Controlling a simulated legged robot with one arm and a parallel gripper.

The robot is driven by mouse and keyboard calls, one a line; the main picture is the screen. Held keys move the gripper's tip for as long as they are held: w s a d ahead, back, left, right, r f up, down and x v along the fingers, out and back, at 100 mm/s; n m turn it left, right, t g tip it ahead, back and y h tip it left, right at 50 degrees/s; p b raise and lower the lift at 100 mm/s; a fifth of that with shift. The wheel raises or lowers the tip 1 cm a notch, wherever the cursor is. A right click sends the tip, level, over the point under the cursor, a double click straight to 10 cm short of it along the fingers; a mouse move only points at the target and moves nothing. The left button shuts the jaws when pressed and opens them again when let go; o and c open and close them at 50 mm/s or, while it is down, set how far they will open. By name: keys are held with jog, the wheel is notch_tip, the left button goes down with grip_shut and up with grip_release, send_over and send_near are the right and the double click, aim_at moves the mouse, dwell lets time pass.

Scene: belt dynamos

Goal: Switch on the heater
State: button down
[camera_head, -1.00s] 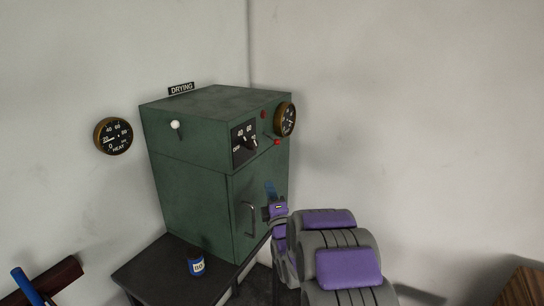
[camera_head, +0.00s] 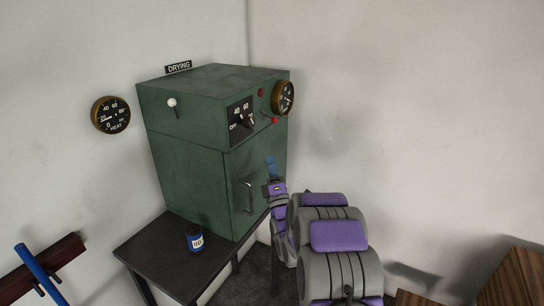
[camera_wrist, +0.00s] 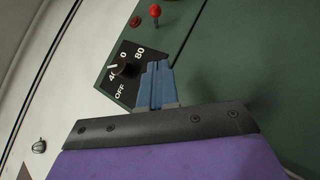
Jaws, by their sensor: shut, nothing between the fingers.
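The heater is a green cabinet (camera_head: 185,165) under a "DRYING" sign, standing on a dark table. Its front has a black dial plate (camera_head: 241,119) marked OFF, 40, 60 and 80, with a knob; the plate also shows in the wrist view (camera_wrist: 128,88). A red-tipped lever (camera_head: 275,121) sits right of the plate, and it shows in the wrist view (camera_wrist: 155,11). A white-knobbed lever (camera_head: 172,102) is on the left face. My gripper (camera_head: 271,162) is shut and empty, in front of the cabinet's right side. In the wrist view its blue fingers (camera_wrist: 156,68) appear beside the dial plate; contact cannot be told.
A door handle (camera_head: 248,197) is on the cabinet front. A round gauge (camera_head: 284,98) is at its upper right, and a HEAT gauge (camera_head: 111,115) hangs on the left wall. A blue jar (camera_head: 194,238) stands on the table (camera_head: 150,252). A wooden object (camera_head: 515,280) is at lower right.

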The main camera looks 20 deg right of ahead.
jog(key=b, duration=0.1)
send_near(268, 116)
jog(key=w+a, duration=0.2)
jog(key=d, duration=0.1)
jog(key=w+d+r, duration=0.1)
jog(key=d, duration=0.1)
jog(key=shift+w+r, duration=0.3)
jog(key=shift+r, duration=0.05)
jog(key=shift+b, duration=0.3)
jog(key=shift+s+r+n+g+y, duration=0.2)
jog(key=shift+r+n+g+y, duration=0.15)
jog(key=shift+n+y, duration=0.2)
